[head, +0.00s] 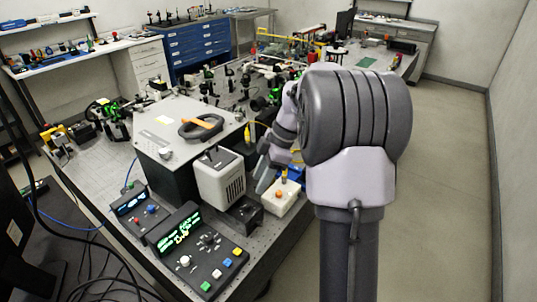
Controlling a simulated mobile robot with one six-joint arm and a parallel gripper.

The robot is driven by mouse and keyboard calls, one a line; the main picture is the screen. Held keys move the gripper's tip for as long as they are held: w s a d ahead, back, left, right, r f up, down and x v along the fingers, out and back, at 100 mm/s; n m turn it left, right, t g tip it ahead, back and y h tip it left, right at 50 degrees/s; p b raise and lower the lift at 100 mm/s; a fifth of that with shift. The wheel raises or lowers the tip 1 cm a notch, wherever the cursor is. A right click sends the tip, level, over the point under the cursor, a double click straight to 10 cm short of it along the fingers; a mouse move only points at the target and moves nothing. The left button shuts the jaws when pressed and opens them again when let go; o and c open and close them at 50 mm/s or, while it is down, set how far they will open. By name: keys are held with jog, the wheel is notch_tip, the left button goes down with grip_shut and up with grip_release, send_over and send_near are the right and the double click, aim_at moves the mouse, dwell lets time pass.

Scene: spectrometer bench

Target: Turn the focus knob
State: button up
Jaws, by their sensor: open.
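My gripper (268,178) shows at the centre of the head view, partly behind my own arm. It is open, with no object visible in it, and points down beside a white box (284,200) with an orange button or knob (279,194) on top. I cannot tell whether it touches anything. No knob is readable as the focus knob. A round silver knob (166,154) sits on the front edge of the large grey box (150,135), left of my gripper. Small knobs (207,241) also sit on the console with the green display (180,236).
A white ventilated unit (219,182) stands close left of my gripper, with a small black box (245,213) before it. A yellow-tipped cable (248,134) rises behind. Optics crowd the bench's far part. The floor (450,180) at the right is clear.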

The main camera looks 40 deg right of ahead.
jog(key=p+v, duration=0.2)
jog(key=v, duration=0.6)
jog(key=shift+a, duration=0.15)
jog(key=s+a+r+m+t+h+b, duration=0.1)
jog(key=s+a+r+m+b, duration=0.1)
jog(key=s+a+m, duration=0.5)
jog(key=s+a+r+m+t+h+b, duration=0.1)
jog(key=s+a+m+b, duration=0.15)
jog(key=a, duration=0.95)
jog(key=s+a+f+m+t, duration=0.1)
jog(key=s+a+f+m, duration=0.1)
jog(key=s+m, duration=0.2)
jog(key=s+a+f+m+b, duration=0.1)
jog(key=s+a+f+m, duration=0.1)
jog(key=s, duration=0.5)
jog(key=shift+s+a+f+m+t, duration=0.2)
jog(key=shift+a+f+m+t, duration=0.2)
jog(key=shift+a+m, duration=0.5)
jog(key=shift+d, duration=0.1)
